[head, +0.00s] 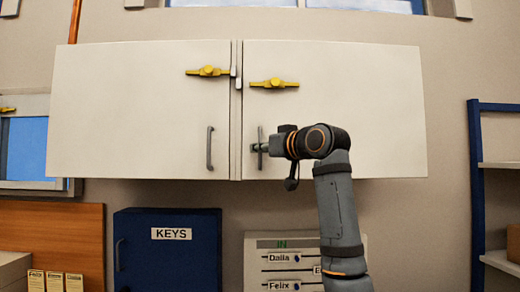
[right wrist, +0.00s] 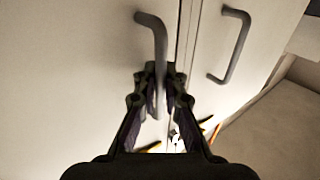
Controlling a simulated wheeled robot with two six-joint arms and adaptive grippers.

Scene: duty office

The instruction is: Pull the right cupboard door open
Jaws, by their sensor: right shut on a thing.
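The right cupboard door (head: 340,95) is a cream panel on the wall cupboard. It looks shut, about level with the left door (head: 130,110), with a narrow seam between them. Its grey upright bar handle (head: 260,150) is near its lower left edge. My right gripper (head: 257,147) reaches it from the right and is shut on this handle. In the right wrist view the handle (right wrist: 157,35) runs between the fingers of the right gripper (right wrist: 160,75), and the left door's handle (right wrist: 235,45) is clear of them. My left gripper is not in view.
Yellow fittings (head: 208,71) (head: 273,83) sit on both doors near the seam. Below are a blue KEYS cabinet (head: 165,255) and a white IN board (head: 257,262). A blue-framed shelf (head: 475,190) stands at the right. The space before the doors looks clear apart from my arm.

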